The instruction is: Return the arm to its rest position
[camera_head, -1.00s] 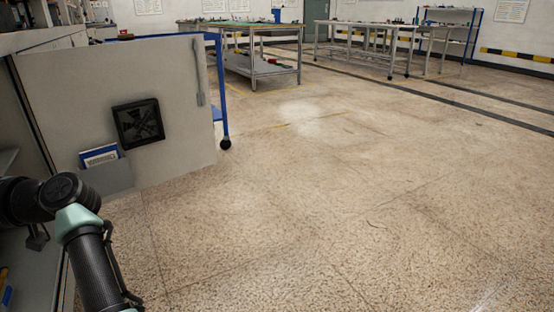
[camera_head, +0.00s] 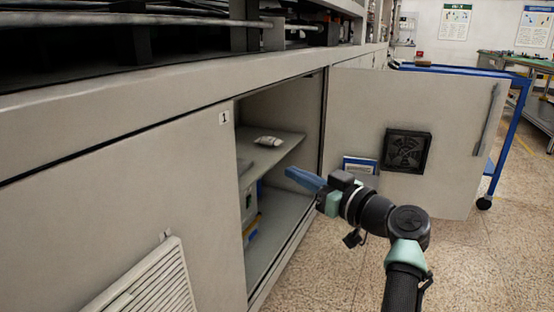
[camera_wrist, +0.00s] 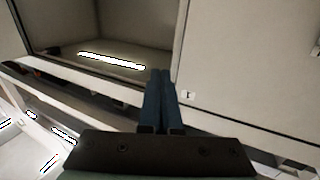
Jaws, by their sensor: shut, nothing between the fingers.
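My gripper (camera_head: 305,178) has blue fingers and is at the end of my black and teal arm, in front of the open cabinet. In the wrist view the two blue fingers (camera_wrist: 159,100) lie side by side, shut, with nothing between them. The gripper points left toward the cabinet opening and appears apart from the shelf and the open door. My arm reaches up from the bottom of the head view, to the right of the opening.
The open cabinet (camera_head: 228,200), marked 1, has a shelf (camera_head: 275,152) with a small pale item (camera_head: 268,140). Its open door (camera_head: 455,130) carries a black fan grille (camera_head: 407,151) and a document pocket. A blue cart (camera_head: 508,150) stands behind it. Floor at lower right is clear.

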